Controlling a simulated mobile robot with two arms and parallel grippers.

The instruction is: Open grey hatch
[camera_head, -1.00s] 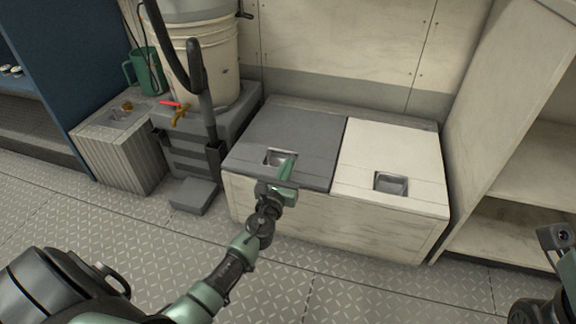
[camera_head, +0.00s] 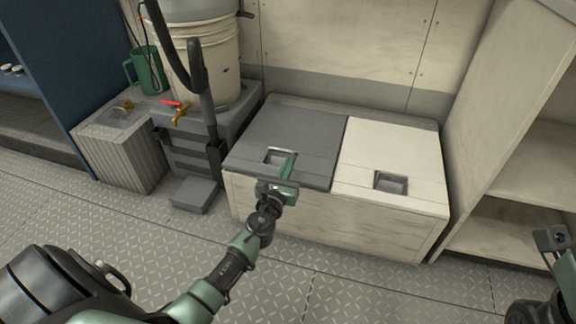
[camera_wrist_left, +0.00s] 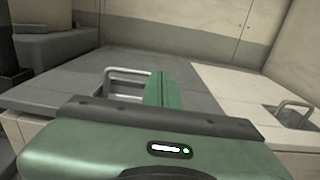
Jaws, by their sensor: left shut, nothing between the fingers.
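The grey hatch (camera_head: 290,135) is the left lid on a low white locker, lying flat and closed. It has a recessed metal handle (camera_head: 279,156) near its front edge. My left gripper (camera_head: 289,166) is shut and empty, its green fingers over the front of the lid, just right of the handle. In the left wrist view the shut fingers (camera_wrist_left: 160,88) stand beside the handle loop (camera_wrist_left: 128,76); whether they touch it I cannot tell. The lower part of the recess is hidden behind the gripper.
A white hatch (camera_head: 392,155) with its own handle adjoins on the right. A bucket (camera_head: 210,65) with a brass tap stands on a grey stand at left, near a black-handled upright. Shelves stand at right. The floor in front is clear.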

